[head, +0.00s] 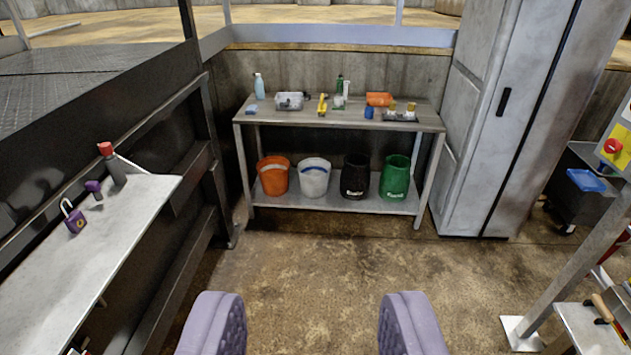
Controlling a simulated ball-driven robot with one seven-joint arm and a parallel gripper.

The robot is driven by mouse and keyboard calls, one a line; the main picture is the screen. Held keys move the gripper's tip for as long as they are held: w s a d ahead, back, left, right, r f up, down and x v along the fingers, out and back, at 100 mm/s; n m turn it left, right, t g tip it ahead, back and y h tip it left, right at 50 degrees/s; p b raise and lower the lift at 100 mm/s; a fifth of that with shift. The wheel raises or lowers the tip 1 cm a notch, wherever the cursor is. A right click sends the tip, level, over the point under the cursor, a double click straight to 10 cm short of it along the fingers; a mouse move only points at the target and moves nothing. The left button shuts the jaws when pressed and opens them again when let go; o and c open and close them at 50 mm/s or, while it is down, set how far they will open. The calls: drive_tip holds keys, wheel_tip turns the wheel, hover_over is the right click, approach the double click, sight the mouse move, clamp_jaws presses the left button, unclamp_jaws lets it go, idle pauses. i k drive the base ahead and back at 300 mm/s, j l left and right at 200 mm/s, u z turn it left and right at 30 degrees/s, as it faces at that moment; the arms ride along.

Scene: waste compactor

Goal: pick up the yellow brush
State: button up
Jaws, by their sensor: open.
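A small yellow item (322,104), which looks like the yellow brush, lies on the top of the metal workbench (345,119) across the room. It is between a clear container and a green-topped bottle; it is too small to make out its bristles. My gripper (312,312) is open and empty at the bottom of the view, its two purple padded fingers wide apart. It is well short of the bench, with bare floor between.
Buckets in orange (273,176), white, black and green stand on the bench's lower shelf. A grey cabinet (500,120) stands to its right. A metal shelf (95,235) with a padlock is at left, and a metal frame (570,270) at right. The middle floor is clear.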

sight(321, 109)
drive_tip(key=i, duration=2.1)
drive_tip(key=i+j+z, duration=0.1)
drive_tip(key=i, duration=0.95)
drive_tip(key=i+j, duration=0.1)
drive_tip(key=i, duration=0.95)
drive_tip(key=i+j, duration=0.1)
drive_tip(key=i, duration=0.95)
drive_tip(key=l+z, duration=0.05)
